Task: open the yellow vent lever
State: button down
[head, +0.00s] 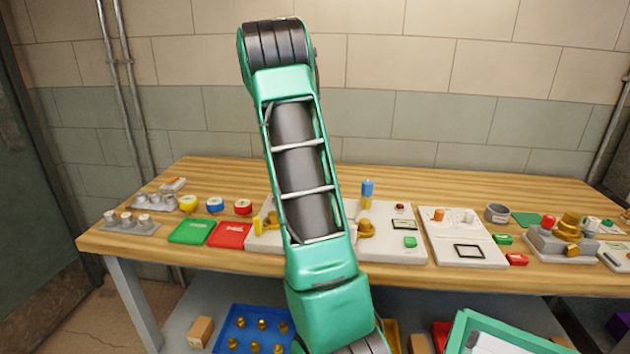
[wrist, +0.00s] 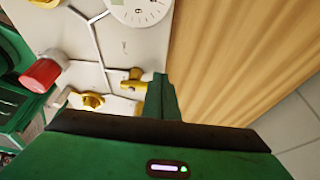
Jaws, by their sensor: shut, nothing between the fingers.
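The white valve panel (wrist: 126,45) fills the upper left of the wrist view. A yellow lever-like handle (wrist: 132,80) sits near its right edge, just left of my gripper (wrist: 161,90). A second yellow handle (wrist: 92,101) lies further left. No label shows which is the vent lever. My gripper is shut and empty, its fingers beside the nearer handle; I cannot tell if they touch it. In the head view my arm covers the middle of the panel (head: 391,250) and hides the gripper. Yellow parts show left (head: 258,225) and right (head: 365,229) of the arm.
A red knob (wrist: 42,74) and a round dial (wrist: 140,8) are on the panel. The wooden bench top (wrist: 225,60) is bare right of the gripper in the wrist view.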

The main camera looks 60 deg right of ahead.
jog(key=w+a, duration=0.1)
jog(key=w, duration=0.1)
jog(key=w+a, duration=0.1)
jog(key=shift+w+a, duration=0.1)
jog(key=shift+w, duration=0.3)
jog(key=v, duration=1)
jog(key=shift+s, duration=0.2)
jog(key=shift+a, duration=0.1)
jog(key=s+a+f+n+t, duration=0.1)
jog(key=s+a+f+n, duration=0.2)
jog(key=s+a+n, duration=0.5)
jog(key=s+a+f+n+t+y, duration=0.1)
jog(key=s+a+f+n, duration=0.2)
jog(key=s+a+n, duration=0.5)
jog(key=s+a+f+n+t+y, duration=0.1)
jog(key=s+a+f+n+t, duration=0.1)
jog(key=s+a+n, duration=0.6)
jog(key=a+f, duration=0.1)
jog(key=a, duration=0.6)
jog(key=shift+s+f+n, duration=0.15)
jog(key=shift+f+n, duration=0.15)
